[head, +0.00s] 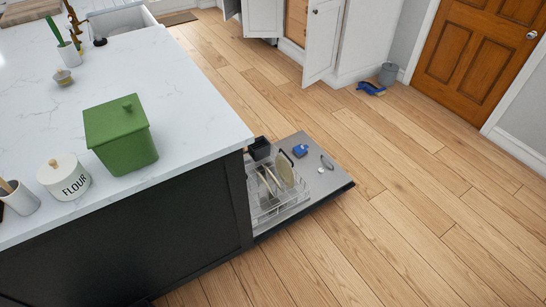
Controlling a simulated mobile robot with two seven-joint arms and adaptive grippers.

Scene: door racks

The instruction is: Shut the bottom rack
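The bottom rack (262,203) is a light wire rack pulled out over the lowered dishwasher door (327,181). Plates (284,170) stand in it, and a dark basket (260,149) is at its far end. The door lies open and flat, low above the floor, at the end of the dark island. The island hides the inside of the dishwasher. Neither of my grippers is in the head view.
The kitchen island (180,110) with a white top fills the left side. On it stand a green canister (121,138) and a flour jar (65,178). The wooden floor (430,215) right of the door is clear. White cabinet doors (321,40) stand open at the back.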

